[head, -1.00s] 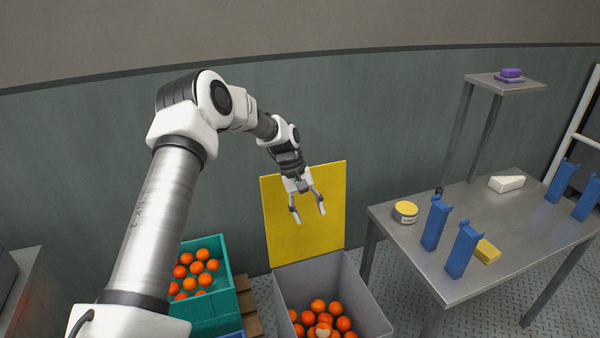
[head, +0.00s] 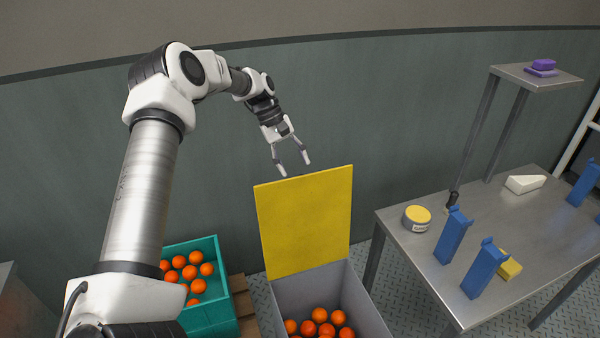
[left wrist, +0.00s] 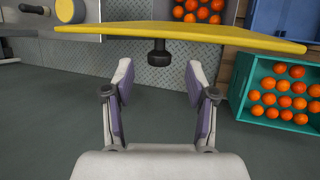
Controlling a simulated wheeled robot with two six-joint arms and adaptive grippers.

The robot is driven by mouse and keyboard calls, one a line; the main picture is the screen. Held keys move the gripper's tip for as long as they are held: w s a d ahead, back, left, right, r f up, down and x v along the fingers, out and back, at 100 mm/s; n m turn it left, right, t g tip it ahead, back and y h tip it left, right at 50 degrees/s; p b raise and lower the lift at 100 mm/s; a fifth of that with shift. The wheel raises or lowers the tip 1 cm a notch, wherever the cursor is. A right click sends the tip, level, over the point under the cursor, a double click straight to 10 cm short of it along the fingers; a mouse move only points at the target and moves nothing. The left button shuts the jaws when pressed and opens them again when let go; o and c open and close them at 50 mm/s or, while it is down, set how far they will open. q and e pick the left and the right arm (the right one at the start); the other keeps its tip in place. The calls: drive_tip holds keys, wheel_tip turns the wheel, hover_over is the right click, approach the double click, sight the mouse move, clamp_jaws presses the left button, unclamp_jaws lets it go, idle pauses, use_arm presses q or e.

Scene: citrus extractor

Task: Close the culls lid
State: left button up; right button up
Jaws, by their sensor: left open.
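The culls lid is a yellow panel (head: 305,222) standing upright, open, at the back of a grey bin (head: 357,300) with oranges in it. My left gripper (head: 292,168) is open and empty, just above the lid's top edge in the head view. In the left wrist view the lid (left wrist: 190,32) shows nearly edge-on across the top. A black knob (left wrist: 158,54) sticks out from its back face, between the open fingers (left wrist: 158,76) in the picture. I cannot tell how far below the fingertips it is. The right gripper is out of view.
A teal crate of oranges (head: 222,300) stands left of the bin on a wooden pallet. A metal table (head: 420,262) on the right holds blue stands, a yellow-topped tin (head: 417,218) and a white wedge (head: 525,184). A green-grey wall (head: 400,120) is behind.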

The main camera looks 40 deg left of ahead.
sight(300, 176)
use_arm(q)
drive_tip(key=x, duration=0.5)
drive_tip(key=shift+w+a, duration=0.15)
drive_tip(key=shift+a, duration=0.05)
